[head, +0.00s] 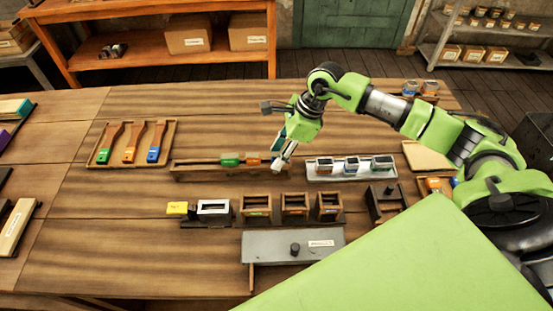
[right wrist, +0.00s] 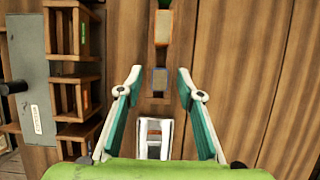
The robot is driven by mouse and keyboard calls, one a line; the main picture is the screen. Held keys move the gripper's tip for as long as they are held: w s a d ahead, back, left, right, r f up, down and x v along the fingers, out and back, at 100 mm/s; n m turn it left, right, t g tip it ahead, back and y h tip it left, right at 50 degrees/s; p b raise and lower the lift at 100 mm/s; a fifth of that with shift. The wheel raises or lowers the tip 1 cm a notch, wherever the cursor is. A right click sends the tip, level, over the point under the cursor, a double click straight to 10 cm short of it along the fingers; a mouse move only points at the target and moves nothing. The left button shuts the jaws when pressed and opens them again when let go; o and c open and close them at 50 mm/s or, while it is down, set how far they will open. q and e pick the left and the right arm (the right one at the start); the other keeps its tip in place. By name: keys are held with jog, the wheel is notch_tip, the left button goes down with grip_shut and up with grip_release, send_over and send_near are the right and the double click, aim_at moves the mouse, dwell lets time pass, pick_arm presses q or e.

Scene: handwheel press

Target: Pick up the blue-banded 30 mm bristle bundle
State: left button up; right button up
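The blue-banded bristle bundle (right wrist: 160,80) lies in a wooden rack in the right wrist view, in line with an orange-banded bundle (right wrist: 162,27) and a green one (right wrist: 164,4). In the head view my right gripper hides it; the green bundle (head: 230,160) and orange bundle (head: 253,159) show in the rack (head: 200,173). My right gripper (right wrist: 158,73) is open, its two teal-lined fingers apart on either side of the blue bundle's line. It shows from the side in the head view (head: 283,157). Contact with the bundle cannot be told. My left gripper is not in view.
A white tray (head: 345,178) with metal ferrules stands just right of the rack. Small wooden bins (head: 294,204) and a grey plate (head: 270,244) lie nearer. A tray of brush handles (head: 103,157) is at left. The table's left middle is clear.

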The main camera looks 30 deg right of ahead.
grip_shut()
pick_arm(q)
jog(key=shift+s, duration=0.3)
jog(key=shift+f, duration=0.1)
pick_arm(e)
jog(key=shift+r, duration=0.1)
